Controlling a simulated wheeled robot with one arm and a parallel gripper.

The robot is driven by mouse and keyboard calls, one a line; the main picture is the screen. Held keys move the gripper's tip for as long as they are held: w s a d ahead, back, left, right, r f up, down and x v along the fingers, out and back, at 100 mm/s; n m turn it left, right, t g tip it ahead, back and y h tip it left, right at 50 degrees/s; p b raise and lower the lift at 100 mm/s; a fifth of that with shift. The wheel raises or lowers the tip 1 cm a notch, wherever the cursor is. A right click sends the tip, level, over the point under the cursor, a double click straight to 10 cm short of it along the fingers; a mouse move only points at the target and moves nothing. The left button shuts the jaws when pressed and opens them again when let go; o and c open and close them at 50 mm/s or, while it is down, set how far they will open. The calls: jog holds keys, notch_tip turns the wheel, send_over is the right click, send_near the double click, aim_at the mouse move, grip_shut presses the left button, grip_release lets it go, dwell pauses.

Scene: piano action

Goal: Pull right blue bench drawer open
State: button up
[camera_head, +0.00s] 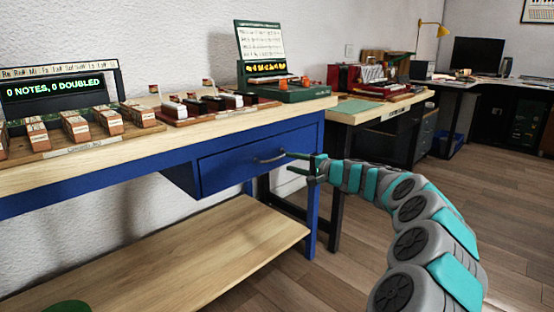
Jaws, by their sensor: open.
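The blue bench drawer (228,170) sits under the right end of the wooden bench top (150,150). I cannot tell whether a fingertip touches the handle. The gripper looks empty. My arm reaches in from the lower right.
The bench's blue right leg (313,215) stands close below my gripper. A lower wooden shelf (170,260) runs under the bench. Devices, including a green one (290,94), stand on top. A second table (375,117) is behind to the right. Open wooden floor (505,205) lies right.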

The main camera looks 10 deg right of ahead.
aim_at(277, 158)
jog(key=shift+x, duration=3.85)
grip_shut()
